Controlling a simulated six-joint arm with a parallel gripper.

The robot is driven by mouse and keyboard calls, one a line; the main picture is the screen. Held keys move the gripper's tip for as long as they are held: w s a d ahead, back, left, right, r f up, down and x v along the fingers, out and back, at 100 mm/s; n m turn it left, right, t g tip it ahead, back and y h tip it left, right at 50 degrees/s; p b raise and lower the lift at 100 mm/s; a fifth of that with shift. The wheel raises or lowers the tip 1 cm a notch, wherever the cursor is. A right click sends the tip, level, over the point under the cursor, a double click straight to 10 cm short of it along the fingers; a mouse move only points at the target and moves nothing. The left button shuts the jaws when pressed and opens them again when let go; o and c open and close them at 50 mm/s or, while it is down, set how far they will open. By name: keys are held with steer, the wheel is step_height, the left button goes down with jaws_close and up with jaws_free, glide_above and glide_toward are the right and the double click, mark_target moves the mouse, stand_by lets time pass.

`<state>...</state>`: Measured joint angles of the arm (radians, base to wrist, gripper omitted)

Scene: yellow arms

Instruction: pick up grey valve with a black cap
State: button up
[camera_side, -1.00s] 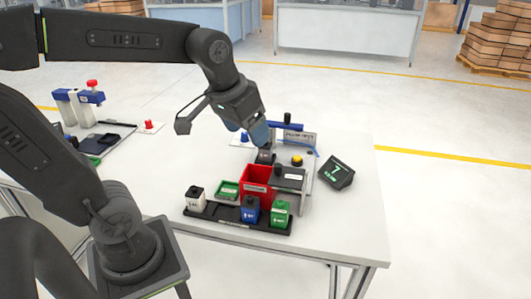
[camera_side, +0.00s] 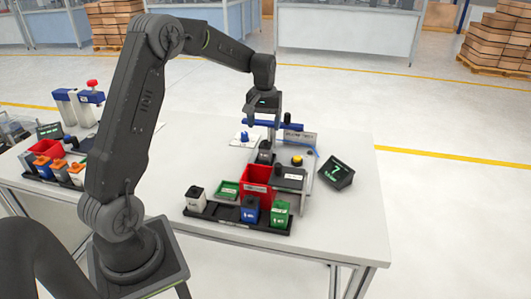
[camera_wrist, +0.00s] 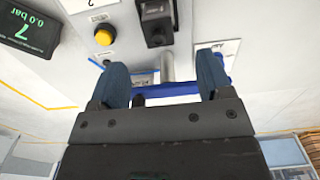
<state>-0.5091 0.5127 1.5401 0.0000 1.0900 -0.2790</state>
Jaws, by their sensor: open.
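A grey valve with a black cap (camera_side: 265,154) appears to stand upright in the station behind the red bin (camera_side: 257,181). In the wrist view it seems to be the dark-capped block (camera_wrist: 157,20) at the top, beyond the fingertips. My gripper (camera_side: 263,122) points down above and slightly behind that spot, apart from it. In the wrist view my gripper's two blue fingers (camera_wrist: 163,78) are spread with nothing between them. A blue bar (camera_wrist: 165,90) and a grey post pass behind the gap. The valve's lower part is partly hidden.
A black tray (camera_side: 227,224) at the front holds white, blue and green valves. The table's right side is clear. Another station stands at left.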

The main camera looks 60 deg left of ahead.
mark_target(266, 144)
steer(key=f, duration=1)
steer(key=shift+w+f, duration=0.25)
steer(key=shift+f, duration=0.1)
steer(key=c, duration=1)
